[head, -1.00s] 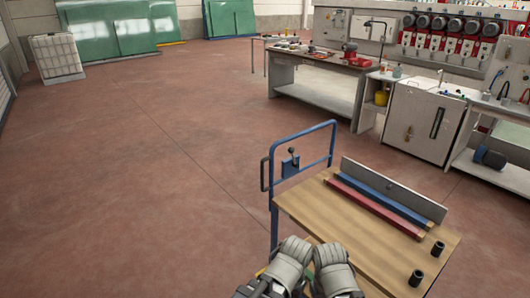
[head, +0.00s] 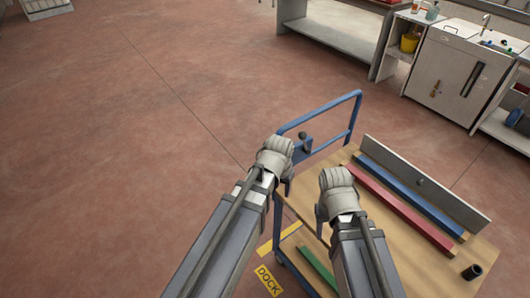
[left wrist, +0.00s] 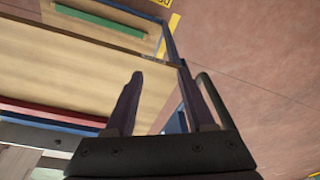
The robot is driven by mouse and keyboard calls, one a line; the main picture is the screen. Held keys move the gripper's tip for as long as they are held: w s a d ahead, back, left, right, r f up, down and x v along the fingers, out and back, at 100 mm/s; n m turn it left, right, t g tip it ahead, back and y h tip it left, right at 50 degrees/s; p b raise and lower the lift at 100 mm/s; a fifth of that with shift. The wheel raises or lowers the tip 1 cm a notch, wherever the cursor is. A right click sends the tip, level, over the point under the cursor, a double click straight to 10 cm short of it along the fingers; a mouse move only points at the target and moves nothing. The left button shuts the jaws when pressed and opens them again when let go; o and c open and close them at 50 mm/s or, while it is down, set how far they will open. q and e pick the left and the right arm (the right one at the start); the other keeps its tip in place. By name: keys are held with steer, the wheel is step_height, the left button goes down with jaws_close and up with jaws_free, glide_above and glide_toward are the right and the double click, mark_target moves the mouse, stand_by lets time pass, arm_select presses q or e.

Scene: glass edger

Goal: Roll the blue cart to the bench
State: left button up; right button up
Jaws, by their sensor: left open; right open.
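The blue cart (head: 347,100) stands ahead of me, with a blue tube push frame at its far left end and a wooden top deck. My left gripper (head: 288,178) is open at the push frame's near left post, over the cart's edge. In the left wrist view its open fingers (left wrist: 160,100) show the blue post and a dark loop handle (left wrist: 212,100) close to the right finger; I cannot tell if they touch. My right gripper (head: 322,215) is open above the deck's near left edge, its fingers mostly hidden. The grey bench (head: 335,32) stands beyond the cart.
A red bar (head: 400,205), a blue bar (head: 410,195) and a grey panel (head: 425,182) lie along the deck. A black cylinder (head: 472,271) stands at its right. A green bar (head: 318,268) is on the lower shelf. A yellow DOCK sign (head: 268,280) marks the floor. Floor at left is clear.

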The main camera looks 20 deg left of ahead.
arm_select(q)
steer(key=w+a+r+n+t+p, duration=0.2)
steer(key=w+a+r+t, duration=0.15)
steer(key=w+a, duration=0.6)
steer(key=d+b+x, duration=0.1)
steer(key=b+x, duration=0.6)
steer(key=shift+g, duration=0.45)
arm_select(e)
step_height(320, 180, down, 4)
steer(key=shift+s+f, duration=0.1)
steer(key=shift+s, duration=0.05)
arm_select(q)
steer(key=shift+s+f, duration=0.1)
steer(key=shift+s, duration=0.05)
steer(key=shift+c, duration=0.3)
jaws_close()
